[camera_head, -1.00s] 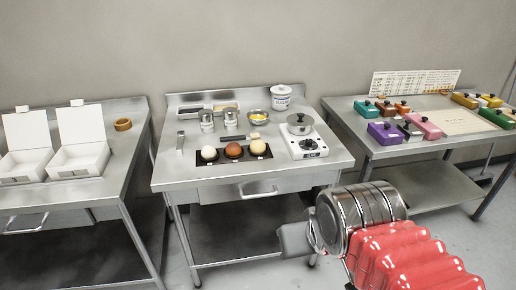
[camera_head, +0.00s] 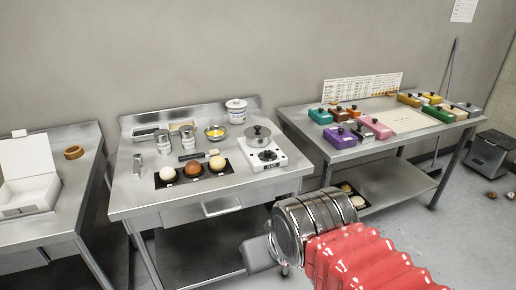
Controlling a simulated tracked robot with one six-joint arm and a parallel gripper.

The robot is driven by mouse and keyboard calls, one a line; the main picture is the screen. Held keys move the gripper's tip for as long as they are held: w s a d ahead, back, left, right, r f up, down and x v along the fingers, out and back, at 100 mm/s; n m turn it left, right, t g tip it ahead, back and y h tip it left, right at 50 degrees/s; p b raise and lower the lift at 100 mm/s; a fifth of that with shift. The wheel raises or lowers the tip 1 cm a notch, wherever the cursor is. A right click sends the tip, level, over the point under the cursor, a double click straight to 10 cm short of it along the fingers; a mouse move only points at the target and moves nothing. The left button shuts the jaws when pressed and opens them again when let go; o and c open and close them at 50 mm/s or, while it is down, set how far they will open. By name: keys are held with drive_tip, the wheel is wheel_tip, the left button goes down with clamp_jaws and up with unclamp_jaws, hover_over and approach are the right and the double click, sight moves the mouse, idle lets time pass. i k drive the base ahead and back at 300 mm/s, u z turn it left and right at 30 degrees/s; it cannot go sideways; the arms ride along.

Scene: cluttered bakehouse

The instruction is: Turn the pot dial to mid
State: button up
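A small white hot plate (camera_head: 279,163) stands at the right end of the middle steel table, with a lidded metal pot (camera_head: 257,136) on its back part. A dark round dial (camera_head: 267,155) is on the plate's top in front of the pot; its setting is too small to read. A dark label is on the front face. My arm, with red bellows and a metal joint, is in the foreground, below and in front of the table. My gripper (camera_head: 258,254) shows only as a grey part at the arm's left end, apart from the hot plate; its fingers cannot be made out.
The middle table (camera_head: 150,207) also holds a dark tray of three round balls, metal canisters, a yellow-filled bowl (camera_head: 215,132) and a white lidded jar (camera_head: 236,111). The right table holds several coloured boxes and a board. A white box (camera_head: 30,178) is on the left table. A bin stands far right.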

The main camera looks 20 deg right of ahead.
sight(267, 153)
drive_tip(key=k, duration=0.65)
drive_tip(key=u, duration=0.65)
drive_tip(key=i, duration=1.7)
drive_tip(key=z, duration=0.25)
